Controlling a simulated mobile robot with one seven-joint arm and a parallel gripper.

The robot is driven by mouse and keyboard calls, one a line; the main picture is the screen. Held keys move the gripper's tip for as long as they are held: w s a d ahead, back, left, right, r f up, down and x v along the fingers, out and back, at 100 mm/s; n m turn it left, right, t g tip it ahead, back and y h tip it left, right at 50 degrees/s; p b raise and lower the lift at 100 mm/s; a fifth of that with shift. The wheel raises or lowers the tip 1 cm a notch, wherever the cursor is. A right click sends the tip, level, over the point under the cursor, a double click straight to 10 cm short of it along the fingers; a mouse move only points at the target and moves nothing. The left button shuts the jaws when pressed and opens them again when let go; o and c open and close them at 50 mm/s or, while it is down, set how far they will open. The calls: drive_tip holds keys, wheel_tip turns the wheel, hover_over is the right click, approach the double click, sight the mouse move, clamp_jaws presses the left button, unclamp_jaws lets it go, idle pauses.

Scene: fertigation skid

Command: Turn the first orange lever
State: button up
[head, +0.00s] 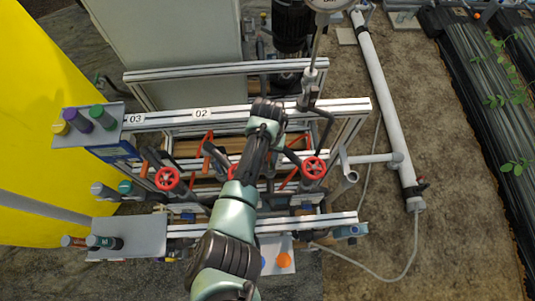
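Orange-red levers sit among the pipework of the skid's middle section. One orange lever (145,168) stands at the left, beside a red round handwheel (167,179). Another orange-red lever (208,142) is near the centre, left of my arm. A third orange lever (289,178) is right of my arm, near a second red handwheel (314,167). I cannot tell which one is the first. My arm reaches up across the middle of the skid and covers part of the pipework. My gripper's fingers are hidden, so their relation to the levers does not show.
Aluminium rails (235,115) cross the skid, with labels 03 and 02 on one. A grey shelf (87,132) holds capped bottles; a lower shelf (130,235) holds more. A yellow panel (45,110) stands left. A white pipe (385,110) and hose bound open floor at right.

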drive_tip(key=shift+o, duration=0.7)
wheel_tip(320, 180, up, 13)
drive_tip(key=shift+c, duration=0.2)
